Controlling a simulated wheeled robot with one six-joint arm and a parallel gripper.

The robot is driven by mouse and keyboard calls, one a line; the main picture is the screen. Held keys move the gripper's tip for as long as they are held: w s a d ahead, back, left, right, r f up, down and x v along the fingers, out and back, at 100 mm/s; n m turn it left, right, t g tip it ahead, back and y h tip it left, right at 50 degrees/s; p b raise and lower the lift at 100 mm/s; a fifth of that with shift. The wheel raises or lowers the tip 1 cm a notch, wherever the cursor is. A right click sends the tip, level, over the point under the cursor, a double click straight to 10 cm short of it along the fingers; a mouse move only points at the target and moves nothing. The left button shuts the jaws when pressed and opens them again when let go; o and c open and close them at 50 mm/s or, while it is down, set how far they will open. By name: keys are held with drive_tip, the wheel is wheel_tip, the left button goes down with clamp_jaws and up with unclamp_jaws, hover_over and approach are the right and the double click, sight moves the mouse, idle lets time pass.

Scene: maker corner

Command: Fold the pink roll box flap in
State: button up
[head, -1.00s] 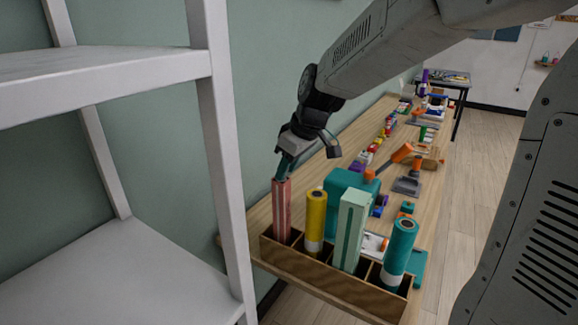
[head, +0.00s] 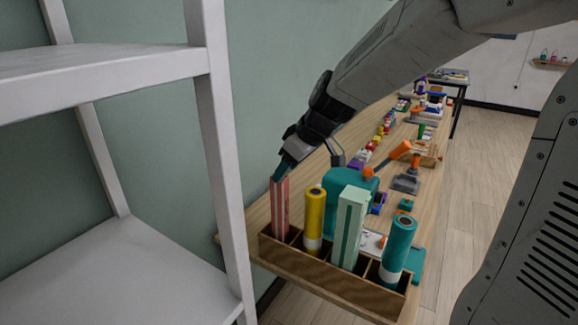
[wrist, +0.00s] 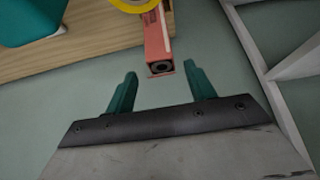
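The pink roll box (head: 281,212) is tall and striped and stands upright in the left end compartment of the wooden rack (head: 330,280). The wrist view shows the box (wrist: 155,38) from its top, with a dark roll end inside the opening. A thin pink edge, perhaps the flap (wrist: 162,74), shows at the side of the opening nearest my gripper. My gripper (wrist: 162,88) is open and empty, its teal fingers apart on either side of the line to the box. In the head view my gripper (head: 277,176) is at the box's top; contact cannot be told.
The rack also holds a yellow roll (head: 314,222), a pale green box (head: 348,230) and a teal roll (head: 397,250). A teal object (head: 350,182) stands behind them on the bench. A white shelf (head: 216,150) stands at left, and the green wall is close behind my gripper.

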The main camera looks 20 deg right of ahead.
drive_tip(key=v, duration=0.7)
drive_tip(key=shift+s+r, duration=0.2)
drive_tip(key=shift+r, duration=0.1)
drive_tip(key=shift+d, duration=0.1)
drive_tip(key=w+a+f+g+h, duration=0.1)
drive_tip(key=w+a+f, duration=0.1)
drive_tip(key=f, duration=0.4)
drive_tip(key=shift+w+a+f, duration=0.3)
drive_tip(key=shift+w+f, duration=0.05)
drive_tip(key=shift+w, duration=0.25)
drive_tip(key=shift+c, duration=0.3)
drive_tip(key=c, duration=0.9)
